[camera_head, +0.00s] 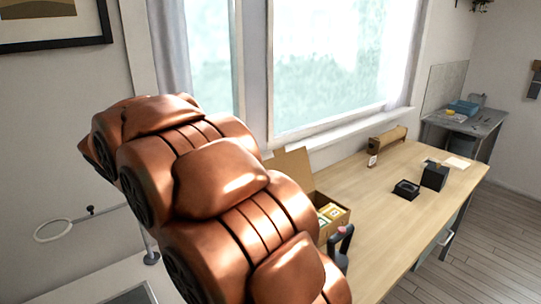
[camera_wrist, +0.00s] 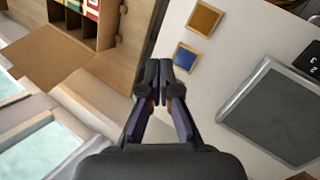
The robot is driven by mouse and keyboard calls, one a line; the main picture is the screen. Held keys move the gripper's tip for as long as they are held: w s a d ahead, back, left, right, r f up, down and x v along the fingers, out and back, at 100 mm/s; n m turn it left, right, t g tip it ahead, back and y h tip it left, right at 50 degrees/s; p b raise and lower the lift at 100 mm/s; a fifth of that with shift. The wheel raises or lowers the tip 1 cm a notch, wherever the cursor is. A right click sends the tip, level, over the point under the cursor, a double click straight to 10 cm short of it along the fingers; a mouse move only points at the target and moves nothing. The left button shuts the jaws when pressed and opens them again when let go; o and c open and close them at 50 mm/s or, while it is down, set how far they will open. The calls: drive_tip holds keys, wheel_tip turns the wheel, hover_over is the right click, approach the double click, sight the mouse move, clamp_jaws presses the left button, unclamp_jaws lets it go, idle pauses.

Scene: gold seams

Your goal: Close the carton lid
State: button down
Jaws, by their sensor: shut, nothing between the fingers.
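The brown carton (camera_head: 333,224) stands on the wooden table, partly hidden behind my arm in the head view. Its lid (camera_head: 291,168) is open, standing up and tilted back on the window side. Small coloured boxes show inside. In the wrist view the carton (camera_wrist: 107,24) is at the upper left, with the open lid (camera_wrist: 45,57) below it. My gripper (camera_wrist: 161,68) is shut and empty, apart from the lid in the picture, to the right of the carton. In the head view my gripper (camera_head: 345,236) shows just in front of the carton, mostly hidden by my arm.
The wooden table (camera_head: 400,185) has free room right of the carton. A black box (camera_head: 434,177) and a dark tray (camera_head: 405,190) stand farther right. In the wrist view a pale surface holds a yellow square (camera_wrist: 204,18), a blue square (camera_wrist: 186,57) and a grey panel (camera_wrist: 275,110).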

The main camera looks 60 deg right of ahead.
drive_tip(key=w+d+g+h+b, duration=0.15)
drive_tip(key=w+d+h, duration=0.25)
drive_tip(key=w+d, duration=0.9)
drive_tip(key=w+d+g+h, duration=0.2)
drive_tip(key=w+d+h, duration=0.45)
drive_tip(key=d, duration=1.05)
drive_tip(key=s+d+f+m+g+p, duration=0.1)
drive_tip(key=s+d+p, duration=0.1)
drive_tip(key=d, duration=0.6)
drive_tip(key=s+d+f+m+g+p, duration=0.1)
drive_tip(key=s+d+g, duration=0.1)
drive_tip(key=d, duration=0.6)
drive_tip(key=shift+s+d+f+h+p, duration=0.15)
drive_tip(key=shift+s+d+h+p, duration=0.05)
drive_tip(key=shift+d+h+p, duration=0.15)
drive_tip(key=shift+a+g, duration=0.1)
drive_tip(key=shift+g, duration=0.15)
